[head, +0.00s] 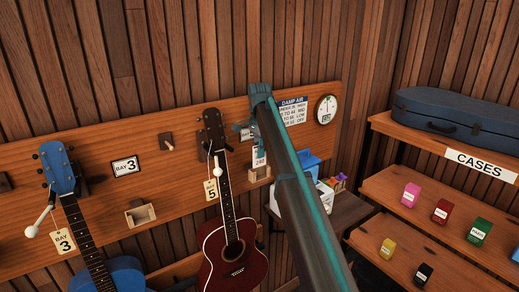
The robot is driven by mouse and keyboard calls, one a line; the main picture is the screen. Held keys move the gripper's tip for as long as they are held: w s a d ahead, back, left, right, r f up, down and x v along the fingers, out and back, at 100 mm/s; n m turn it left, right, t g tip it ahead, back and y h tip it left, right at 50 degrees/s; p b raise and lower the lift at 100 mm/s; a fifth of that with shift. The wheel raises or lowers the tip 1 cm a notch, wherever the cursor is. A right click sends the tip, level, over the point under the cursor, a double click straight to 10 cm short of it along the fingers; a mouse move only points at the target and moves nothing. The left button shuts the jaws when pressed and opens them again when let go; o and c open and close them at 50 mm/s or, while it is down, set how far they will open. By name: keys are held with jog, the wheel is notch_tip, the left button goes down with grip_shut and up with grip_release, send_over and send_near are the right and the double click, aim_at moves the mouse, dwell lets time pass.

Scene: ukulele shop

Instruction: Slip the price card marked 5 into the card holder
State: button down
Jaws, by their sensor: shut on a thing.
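My gripper (244,131) is small and partly hidden behind my own arm, in front of the wall board right of the red ukulele. A small white card (258,157) with dark print shows just below it; its print is too small to read surely. My gripper appears shut on this card. A small wooden card holder (259,174) is on the board directly below the card; I cannot tell whether card and holder touch. Another wooden holder (140,214) is further left and looks empty. A cream tag marked 5 (211,190) hangs by the red ukulele's neck.
The red ukulele (228,245) and a blue one (105,272) hang at the left, beside white-knobbed levers. Shelves (420,232) with small boxes stand right.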

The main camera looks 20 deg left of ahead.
aim_at(259, 166)
jog(key=shift+f+b, duration=0.4)
jog(key=shift+f, duration=1.6)
jog(key=c, duration=1.2)
grip_release()
